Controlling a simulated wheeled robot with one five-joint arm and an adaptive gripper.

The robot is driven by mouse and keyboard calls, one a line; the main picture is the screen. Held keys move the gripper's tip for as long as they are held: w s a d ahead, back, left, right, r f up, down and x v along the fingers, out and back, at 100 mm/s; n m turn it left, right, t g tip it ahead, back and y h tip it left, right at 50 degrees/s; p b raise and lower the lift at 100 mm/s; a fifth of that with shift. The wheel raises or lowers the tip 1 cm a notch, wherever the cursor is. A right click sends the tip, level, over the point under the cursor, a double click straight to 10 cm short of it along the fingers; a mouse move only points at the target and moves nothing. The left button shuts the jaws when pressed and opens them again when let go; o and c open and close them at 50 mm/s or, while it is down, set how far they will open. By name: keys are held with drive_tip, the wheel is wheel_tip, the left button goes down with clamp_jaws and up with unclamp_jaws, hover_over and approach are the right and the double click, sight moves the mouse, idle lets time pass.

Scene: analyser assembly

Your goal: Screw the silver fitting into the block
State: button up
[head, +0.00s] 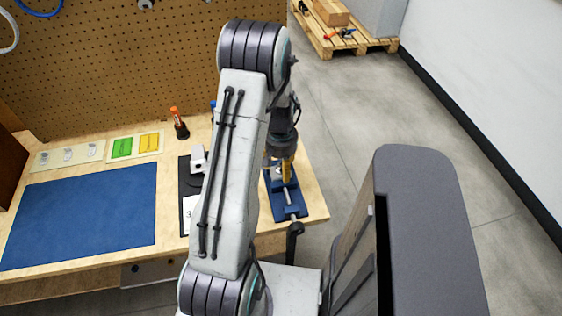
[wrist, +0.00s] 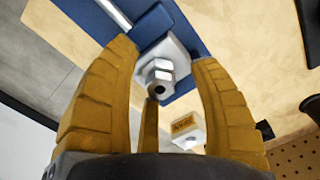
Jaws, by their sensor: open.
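The silver fitting (wrist: 159,78) has a hex body and a dark round opening facing the camera. In the wrist view it sits at the pale block (wrist: 168,52), which is in the blue vise (wrist: 187,38); how deep the fitting is seated I cannot tell. My gripper (wrist: 164,70) is open, its yellow fingers spread around the fitting with visible gaps. In the head view my gripper (head: 287,172) is over the blue vise (head: 288,208) at the bench's right end, and my arm and fingers hide the fitting.
A white part (head: 198,158) stands on a dark numbered board left of my arm. An orange-topped tool (head: 178,122) stands behind it. A blue mat (head: 80,215) lies clear at left. A white piece with a yellow label (wrist: 188,128) is near the fingers in the wrist view.

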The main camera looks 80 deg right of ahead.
idle(0.3)
clamp_jaws()
idle(0.4)
drive_tip(key=shift+f+m+b, duration=0.1)
drive_tip(key=shift+m+b, duration=0.55)
drive_tip(key=shift+m, duration=1.95)
drive_tip(key=o, duration=0.5)
unclamp_jaws()
drive_tip(key=shift+r, duration=0.2)
